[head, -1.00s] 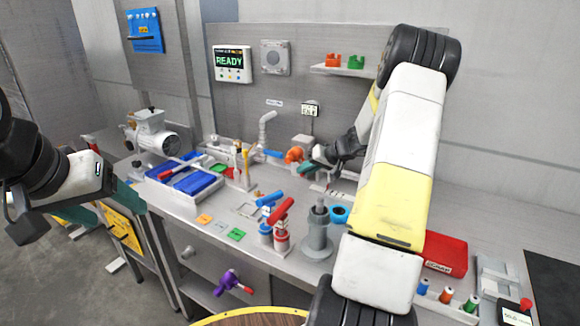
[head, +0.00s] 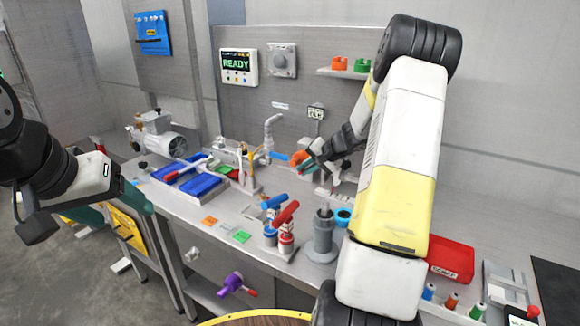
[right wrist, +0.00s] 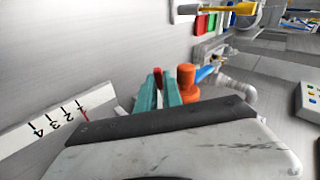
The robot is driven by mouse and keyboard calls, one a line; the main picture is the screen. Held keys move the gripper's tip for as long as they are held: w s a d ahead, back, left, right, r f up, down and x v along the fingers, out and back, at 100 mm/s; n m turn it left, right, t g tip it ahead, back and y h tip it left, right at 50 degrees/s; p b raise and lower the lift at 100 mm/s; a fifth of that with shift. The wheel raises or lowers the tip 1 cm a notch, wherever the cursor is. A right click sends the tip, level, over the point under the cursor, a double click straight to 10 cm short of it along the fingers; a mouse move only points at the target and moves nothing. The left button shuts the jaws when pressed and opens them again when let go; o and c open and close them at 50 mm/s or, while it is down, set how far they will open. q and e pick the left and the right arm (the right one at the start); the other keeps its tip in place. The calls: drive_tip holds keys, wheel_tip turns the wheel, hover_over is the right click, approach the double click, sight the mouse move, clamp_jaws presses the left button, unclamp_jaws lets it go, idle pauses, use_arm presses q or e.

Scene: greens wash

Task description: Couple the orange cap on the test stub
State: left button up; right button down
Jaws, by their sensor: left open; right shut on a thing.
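The orange cap (head: 297,158) is at the end of the grey pipe with a blue lever (head: 277,156), at the back of the bench. In the right wrist view the cap (right wrist: 187,82) stands just right of my green fingers. My right gripper (right wrist: 158,90) is shut on a small red part between its fingertips; I cannot tell whether it belongs to the cap. In the head view the right gripper (head: 308,166) is right beside the cap. The test stub is not clearly visible; whether the cap sits on it cannot be told. My left gripper (head: 112,206) is open and empty, left of the bench.
A bent grey pipe (head: 271,132) rises behind the cap. A scale strip (right wrist: 45,128) lies near the right gripper. A red bin (head: 452,258) is at right.

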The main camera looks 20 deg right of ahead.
idle(0.3)
drive_tip(key=c, duration=1.5)
unclamp_jaws()
drive_tip(key=shift+r, duration=0.1)
